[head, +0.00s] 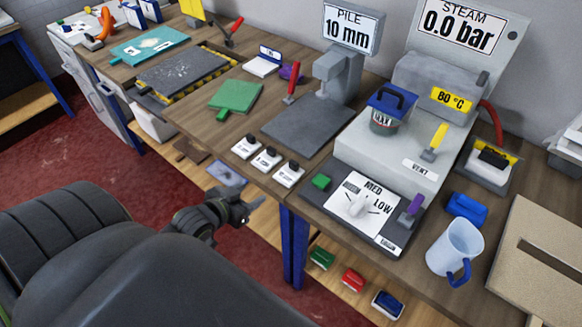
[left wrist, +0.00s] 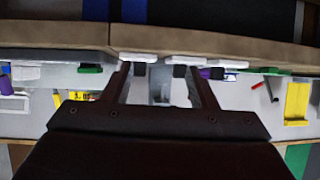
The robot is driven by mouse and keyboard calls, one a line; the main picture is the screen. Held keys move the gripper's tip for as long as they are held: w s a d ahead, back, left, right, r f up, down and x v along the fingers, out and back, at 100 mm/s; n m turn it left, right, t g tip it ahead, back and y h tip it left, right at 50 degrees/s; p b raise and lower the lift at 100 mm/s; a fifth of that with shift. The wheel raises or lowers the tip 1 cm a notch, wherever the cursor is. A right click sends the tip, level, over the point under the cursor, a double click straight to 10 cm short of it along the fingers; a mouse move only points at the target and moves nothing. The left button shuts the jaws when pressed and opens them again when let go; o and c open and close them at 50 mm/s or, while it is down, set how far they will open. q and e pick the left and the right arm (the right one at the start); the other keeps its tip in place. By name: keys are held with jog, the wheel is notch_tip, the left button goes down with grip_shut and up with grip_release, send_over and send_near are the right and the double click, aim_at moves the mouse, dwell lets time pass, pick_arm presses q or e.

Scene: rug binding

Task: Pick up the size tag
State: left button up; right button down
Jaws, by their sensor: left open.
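Three small white tags with black knobs, a left one (head: 247,147), a middle one (head: 267,159) and a right one (head: 289,174), lie in a row at the table's front edge. Their print is too small to read, so I cannot tell which is the size tag. My left gripper (head: 243,211) is open and empty, in front of and below the table edge, apart from the tags. In the left wrist view the open jaws (left wrist: 162,80) are seen with the tags (left wrist: 186,62) beyond them. My right gripper is not in view.
Behind the tags lies a dark grey plate (head: 305,128) under the pile gauge (head: 350,30). The dial panel (head: 385,215) and steam unit (head: 400,150) stand to the right. A green pad (head: 236,96) lies to the left. A cup (head: 453,247) stands near the front right.

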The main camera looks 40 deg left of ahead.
pick_arm(q)
notch_tip(320, 180, up, 6)
jog(key=d+r+t+h, duration=0.1)
jog(key=d, duration=0.1)
jog(key=p, duration=0.1)
send_near(293, 163)
jog(key=shift+m, duration=0.3)
jog(key=x, duration=0.5)
jog(key=shift+d+r, duration=0.1)
jog(key=shift+r, duration=0.05)
jog(key=shift+p+x, duration=0.65)
jog(key=shift+x, duration=2.35)
jog(key=shift+s, duration=0.1)
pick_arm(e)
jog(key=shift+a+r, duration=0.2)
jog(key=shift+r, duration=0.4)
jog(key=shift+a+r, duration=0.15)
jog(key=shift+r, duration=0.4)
pick_arm(q)
jog(key=c, duration=1.1)
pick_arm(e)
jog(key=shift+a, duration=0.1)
